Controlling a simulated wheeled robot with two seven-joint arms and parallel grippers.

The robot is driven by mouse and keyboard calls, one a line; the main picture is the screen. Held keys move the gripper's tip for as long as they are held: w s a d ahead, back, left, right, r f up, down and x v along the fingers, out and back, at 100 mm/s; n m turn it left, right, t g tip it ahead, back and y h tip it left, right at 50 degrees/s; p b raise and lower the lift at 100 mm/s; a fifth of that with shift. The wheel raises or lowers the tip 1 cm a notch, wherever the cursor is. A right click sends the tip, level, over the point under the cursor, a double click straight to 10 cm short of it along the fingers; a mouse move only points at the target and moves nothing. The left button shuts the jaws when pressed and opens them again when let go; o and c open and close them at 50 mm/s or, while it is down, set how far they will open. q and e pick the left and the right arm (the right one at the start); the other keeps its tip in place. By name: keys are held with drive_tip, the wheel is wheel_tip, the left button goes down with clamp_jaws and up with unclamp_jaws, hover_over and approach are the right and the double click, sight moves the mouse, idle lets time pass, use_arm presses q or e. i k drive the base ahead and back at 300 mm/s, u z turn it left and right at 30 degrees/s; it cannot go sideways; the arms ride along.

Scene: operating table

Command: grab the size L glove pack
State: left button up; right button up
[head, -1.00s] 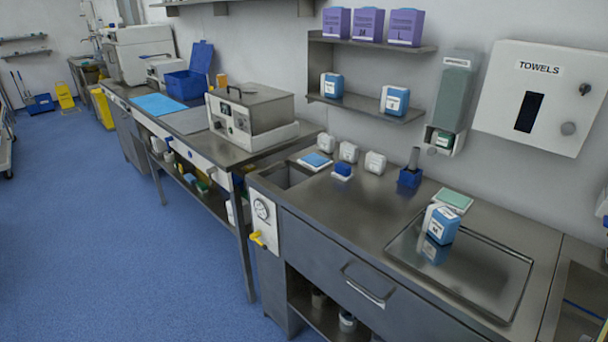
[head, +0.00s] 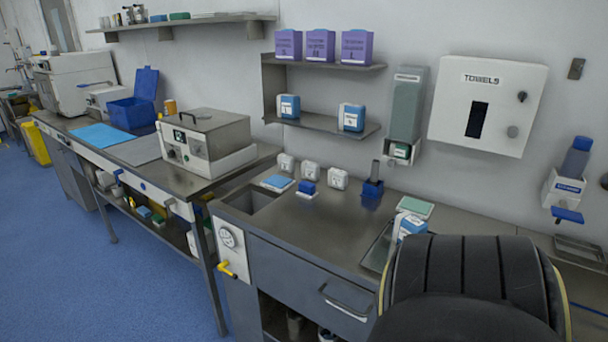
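Three purple packs stand side by side on the upper wall shelf (head: 268,60): the left one (head: 289,44), the middle one (head: 321,45) and the right one (head: 357,47). Each has a single large letter on its front. The right one appears to read L, but the print is small. Neither of my grippers is in view.
The lower shelf (head: 325,124) holds two blue-and-white containers. A green dispenser (head: 407,105) and the towel box (head: 487,105) hang to the right. Small white bottles and a blue holder (head: 372,188) stand on the steel counter (head: 330,230). Blue floor is open at left.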

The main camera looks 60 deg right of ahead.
sight(337, 179)
drive_tip(key=z, duration=0.25)
drive_tip(key=i, duration=1.85)
drive_tip(key=z, duration=0.85)
